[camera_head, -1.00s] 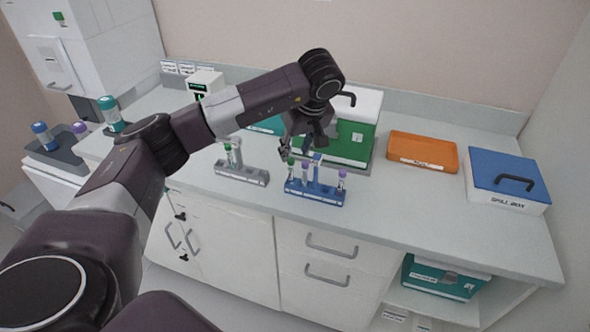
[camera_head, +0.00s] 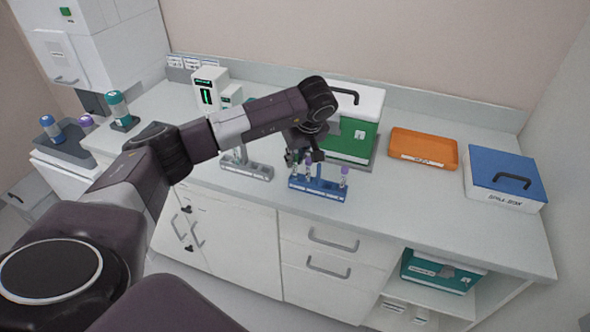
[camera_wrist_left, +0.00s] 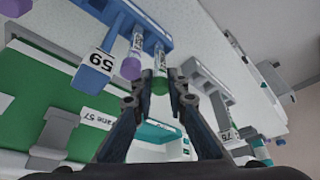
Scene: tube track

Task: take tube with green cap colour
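A blue rack (camera_head: 318,187) stands on the bench and holds several tubes. It also shows in the left wrist view (camera_wrist_left: 105,45), with a label reading 59. My left gripper (camera_head: 300,158) is over the left end of this rack, pointing down. In the left wrist view its fingers (camera_wrist_left: 159,80) are apart on either side of a green-capped tube (camera_wrist_left: 160,84), with narrow gaps beside the cap. That tube still sits in the rack. A purple-capped tube (camera_wrist_left: 131,68) is close beside one finger. My right gripper is not in view.
A grey rack (camera_head: 247,172) stands to the left, partly behind my arm. A green box (camera_head: 350,140) with a white lid is close behind the gripper. An orange tray (camera_head: 422,148) and a blue-lidded box (camera_head: 506,180) stand to the right. Bench space right of the blue rack is clear.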

